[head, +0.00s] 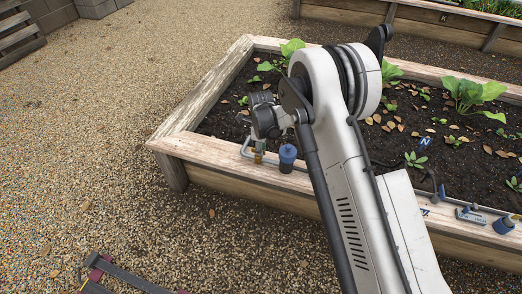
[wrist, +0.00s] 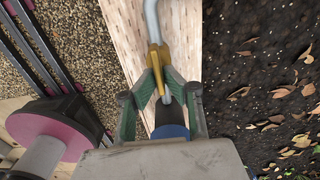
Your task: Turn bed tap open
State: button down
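The bed tap, a brass-coloured fitting on a bent grey pipe, stands at the bed's near left corner. In the wrist view, its brass part (wrist: 156,57) is in the middle with the grey pipe (wrist: 151,18) rising above it. In the head view, the brass part (head: 259,156) is small and partly hidden by my arm. My gripper (wrist: 162,80) has its green fingers drawn in close on either side of the tap's lower brass part. The fingers look shut on it, though firm contact is hard to see. A blue cap (head: 288,154) is beside the tap.
The wooden bed rim (head: 215,148) runs under the tap. Dark soil (head: 440,145) with green plants and dry leaves lies behind. A second blue-capped fitting (head: 504,225) is far right on the rim. A dark frame (head: 120,275) lies on the gravel at lower left.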

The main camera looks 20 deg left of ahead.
dwell(0.4)
jog(key=n+b, duration=0.1)
jog(key=n, duration=0.3)
jog(key=shift+w, duration=0.2)
jog(key=n, duration=0.4)
jog(key=shift+w+a+n+b, duration=0.15)
jog(key=shift+w+n+b, duration=0.05)
jog(key=shift+n+b, duration=0.15)
jog(key=n, duration=0.4)
jog(key=shift+w+a, duration=0.15)
jog(key=n, duration=0.5)
jog(key=shift+a+b, duration=0.2)
jog(key=shift+b, duration=0.2)
jog(key=shift+n, duration=0.25)
jog(key=c, duration=1.9)
grip_release()
jog(key=shift+o, duration=0.2)
